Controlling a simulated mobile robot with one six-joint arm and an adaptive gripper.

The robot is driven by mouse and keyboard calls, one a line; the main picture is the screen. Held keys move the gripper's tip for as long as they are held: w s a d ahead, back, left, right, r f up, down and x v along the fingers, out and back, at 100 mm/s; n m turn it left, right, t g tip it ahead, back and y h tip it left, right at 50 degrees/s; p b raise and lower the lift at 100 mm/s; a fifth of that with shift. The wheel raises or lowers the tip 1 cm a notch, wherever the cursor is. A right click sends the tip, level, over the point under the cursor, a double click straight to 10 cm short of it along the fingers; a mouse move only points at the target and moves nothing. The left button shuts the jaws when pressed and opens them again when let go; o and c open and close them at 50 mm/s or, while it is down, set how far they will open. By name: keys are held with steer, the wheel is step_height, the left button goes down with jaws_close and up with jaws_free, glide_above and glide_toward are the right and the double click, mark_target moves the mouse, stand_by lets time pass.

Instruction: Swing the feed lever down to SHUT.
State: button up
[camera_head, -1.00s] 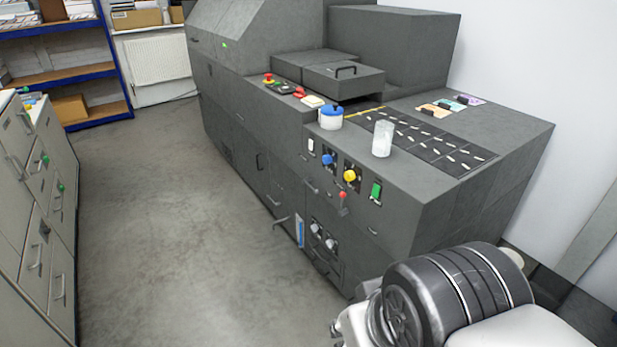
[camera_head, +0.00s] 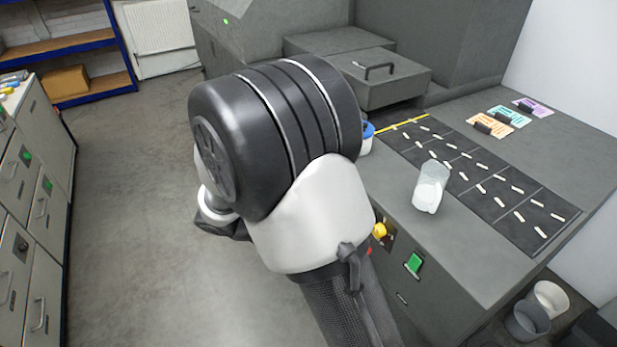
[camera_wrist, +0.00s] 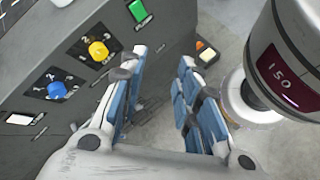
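The feed lever is mostly hidden in the head view. Only a small red spot (camera_head: 369,252), probably its knob, shows beside my arm, below the yellow knob (camera_head: 379,230). Its angle and any SHUT mark cannot be read. In the wrist view my gripper (camera_wrist: 163,62) is open, with blue-padded fingers apart and nothing visible between them. It is in front of the machine's control panel (camera_wrist: 70,65). A small orange-red piece (camera_wrist: 199,45) shows beyond the right finger; I cannot tell whether it is the lever's knob. The head view hides my fingers behind my wrist.
A blue knob (camera_wrist: 57,90) and a green switch (camera_wrist: 139,11) sit on the panel near my gripper. Open floor (camera_head: 130,210) lies to the left.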

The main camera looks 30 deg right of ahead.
steer(key=w+d+f+n+t+h+p, duration=0.15)
steer(key=f+n+t+h, duration=0.25)
steer(key=f+n, duration=0.55)
steer(key=w+f+n+t+h+p, duration=0.2)
steer(key=f+n+t+h, duration=0.25)
steer(key=f, duration=0.95)
steer(key=b+x, duration=0.2)
steer(key=x, duration=1.5)
steer(key=shift+f, duration=0.45)
steer(key=shift+y, duration=0.25)
jaws_close()
